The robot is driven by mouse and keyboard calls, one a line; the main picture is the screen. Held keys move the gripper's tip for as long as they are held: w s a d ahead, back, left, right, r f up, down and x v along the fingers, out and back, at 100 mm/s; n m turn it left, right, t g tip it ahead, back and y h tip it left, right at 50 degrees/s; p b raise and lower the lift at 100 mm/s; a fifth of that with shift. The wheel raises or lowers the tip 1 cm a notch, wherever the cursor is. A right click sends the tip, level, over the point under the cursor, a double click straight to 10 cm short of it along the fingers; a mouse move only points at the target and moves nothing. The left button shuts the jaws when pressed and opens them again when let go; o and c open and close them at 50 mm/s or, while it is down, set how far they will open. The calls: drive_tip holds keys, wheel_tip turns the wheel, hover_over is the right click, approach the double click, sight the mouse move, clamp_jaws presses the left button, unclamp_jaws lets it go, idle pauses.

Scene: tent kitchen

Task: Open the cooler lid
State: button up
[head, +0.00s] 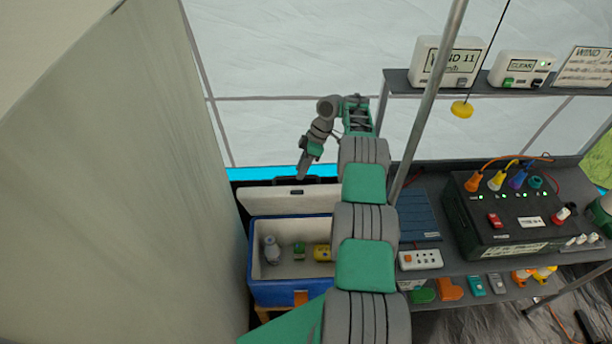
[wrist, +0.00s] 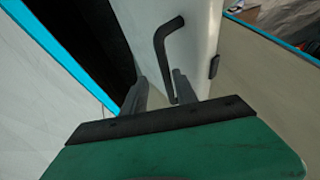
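The blue cooler (head: 288,292) stands low beside the shelving, with its top open. Its pale lid (head: 265,201) is raised and leans back behind the box, inner face showing. In the wrist view the lid (wrist: 200,50) carries a bent dark handle (wrist: 160,55). My gripper (head: 304,170) is above the lid's upper edge. In the wrist view my gripper's fingers (wrist: 160,92) are apart, close to the handle's lower end and the lid. Whether they touch the lid is unclear. My arm hides the cooler's right side.
Inside the cooler are a greyish bottle (head: 271,250), a small green item (head: 299,250) and a yellow item (head: 321,252). A tall beige panel (head: 110,190) stands left. A metal pole (head: 425,110) and equipment shelves (head: 440,264) stand right.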

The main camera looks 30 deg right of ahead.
drive_tip(key=r+b, duration=0.1)
drive_tip(key=b, duration=0.3)
drive_tip(key=s+b, duration=0.1)
drive_tip(key=b, duration=0.3)
drive_tip(key=shift+s+a+r, duration=0.25)
drive_tip(key=shift+s+r, duration=0.05)
drive_tip(key=shift+r, duration=0.05)
drive_tip(key=s+r+b, duration=0.1)
drive_tip(key=s+r, duration=0.1)
drive_tip(key=r, duration=0.1)
drive_tip(key=s+a+r+b, duration=0.1)
drive_tip(key=shift+s+r+b, duration=0.3)
drive_tip(key=shift+r, duration=0.1)
drive_tip(key=s+a+r+b, duration=0.2)
drive_tip(key=s+r+b, duration=0.1)
drive_tip(key=s, duration=0.5)
drive_tip(key=shift+a+r+b, duration=0.3)
drive_tip(key=shift+r+b, duration=0.05)
drive_tip(key=shift+r, duration=0.25)
drive_tip(key=shift+s, duration=0.1)
